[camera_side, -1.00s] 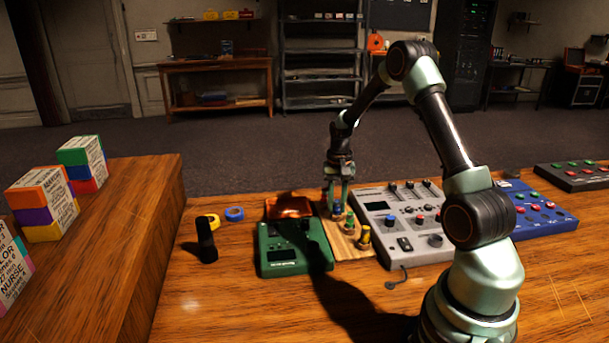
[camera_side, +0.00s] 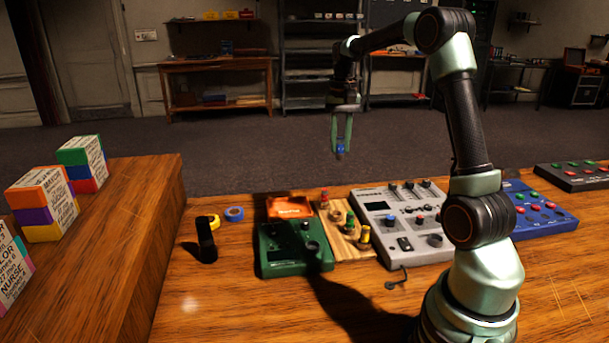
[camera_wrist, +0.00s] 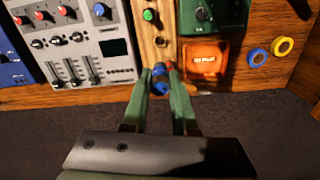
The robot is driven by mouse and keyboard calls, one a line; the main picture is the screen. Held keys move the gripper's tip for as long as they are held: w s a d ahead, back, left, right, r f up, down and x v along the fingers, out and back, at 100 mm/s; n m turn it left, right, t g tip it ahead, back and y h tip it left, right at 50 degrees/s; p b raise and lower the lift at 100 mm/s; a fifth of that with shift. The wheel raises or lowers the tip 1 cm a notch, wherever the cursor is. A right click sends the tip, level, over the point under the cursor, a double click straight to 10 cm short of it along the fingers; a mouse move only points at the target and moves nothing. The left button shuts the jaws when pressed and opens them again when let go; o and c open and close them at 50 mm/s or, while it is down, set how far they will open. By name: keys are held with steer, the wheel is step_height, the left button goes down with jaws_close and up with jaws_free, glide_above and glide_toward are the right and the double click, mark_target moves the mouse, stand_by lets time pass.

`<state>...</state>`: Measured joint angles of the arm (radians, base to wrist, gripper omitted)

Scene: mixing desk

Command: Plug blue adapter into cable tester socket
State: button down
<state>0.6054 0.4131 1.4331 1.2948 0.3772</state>
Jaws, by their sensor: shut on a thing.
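My gripper (camera_side: 341,150) is shut on the blue adapter (camera_side: 340,149) and holds it high above the back of the desk. In the wrist view the blue adapter (camera_wrist: 160,84) sits between the green fingertips. The green box (camera_side: 293,262) with a dark screen and knobs stands on the desk, lower and to the left of my gripper; it may be the cable tester, but I cannot read a label. I cannot make out its socket. A wooden block (camera_side: 345,243) beside it holds a red, green and yellow adapter.
An orange box (camera_side: 289,207) lies behind the green box. A grey mixer (camera_side: 401,246) and a blue mixer (camera_side: 540,213) stand to the right. The front left desk is clear.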

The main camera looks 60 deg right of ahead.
steer(key=shift+r, duration=0.5)
steer(key=shift+a+r, duration=0.15)
steer(key=shift+a, duration=0.05)
steer(key=s+a+f+n, duration=0.2)
steer(key=a+f, duration=0.3)
steer(key=a, duration=0.3)
steer(key=s+a+f+n, duration=0.1)
steer(key=a+f+n, duration=0.1)
steer(key=a+f, duration=0.5)
steer(key=shift+n, duration=0.3)
steer(key=shift+s+a+f, duration=0.1)
steer(key=shift+a+f, duration=0.2)
steer(key=shift+f, duration=0.35)
steer(key=shift+s+a+f, duration=0.1)
steer(key=shift+a+f, duration=0.15)
steer(key=shift+f, duration=0.45)
steer(key=shift+s+a+f, duration=0.1)
steer(key=shift+a+f, duration=0.2)
steer(key=shift+f, duration=0.35)
steer(key=shift+f, duration=0.65)
steer(key=c, duration=1)
jaws_free()
steer(key=shift+w+r, duration=0.1)
